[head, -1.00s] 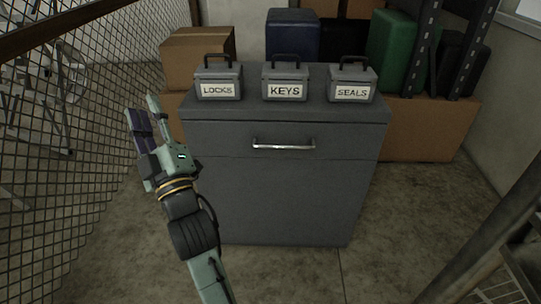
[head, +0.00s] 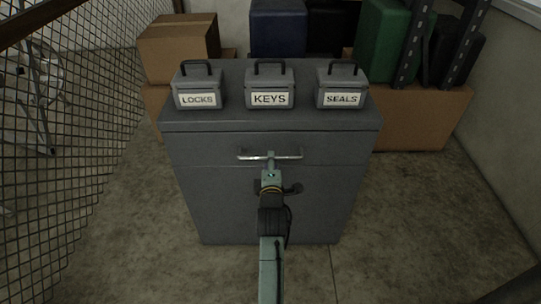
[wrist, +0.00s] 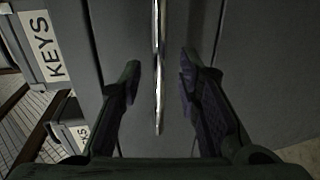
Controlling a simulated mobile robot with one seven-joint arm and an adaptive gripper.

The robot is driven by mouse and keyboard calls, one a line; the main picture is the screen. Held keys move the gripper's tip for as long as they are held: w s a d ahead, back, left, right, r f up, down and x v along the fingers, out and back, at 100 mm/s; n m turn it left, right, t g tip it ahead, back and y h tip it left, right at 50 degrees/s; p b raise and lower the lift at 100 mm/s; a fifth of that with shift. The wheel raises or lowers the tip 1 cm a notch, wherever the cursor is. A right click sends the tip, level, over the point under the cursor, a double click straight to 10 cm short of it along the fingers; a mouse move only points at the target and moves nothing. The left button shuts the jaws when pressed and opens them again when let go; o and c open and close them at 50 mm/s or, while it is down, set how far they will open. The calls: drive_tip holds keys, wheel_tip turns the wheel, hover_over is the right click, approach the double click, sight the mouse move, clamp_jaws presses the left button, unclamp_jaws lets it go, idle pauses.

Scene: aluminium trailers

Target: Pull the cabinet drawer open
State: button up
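The grey cabinet (head: 215,205) stands ahead with its top drawer (head: 200,147) shut. A silver bar handle (head: 249,157) runs across the drawer front. My gripper (head: 271,160) is at the middle of the handle in the head view. In the wrist view the handle (wrist: 158,70) runs between the two spread fingers of my gripper (wrist: 160,82), with a gap on both sides. The gripper is open. In the head view the arm hides part of the cabinet's lower front.
Three small grey boxes labelled LOCKS (head: 198,88), KEYS (head: 270,87) and SEALS (head: 341,88) stand on the cabinet top. A mesh fence (head: 60,120) is at left. Cardboard boxes (head: 180,50) and a shelf post (head: 413,45) are behind. The floor before the cabinet is clear.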

drive_tip(key=shift+w+f, duration=0.15)
drive_tip(key=shift+w, duration=0.6)
drive_tip(key=shift+w+f, duration=0.1)
drive_tip(key=shift+w, duration=0.65)
clamp_jaws()
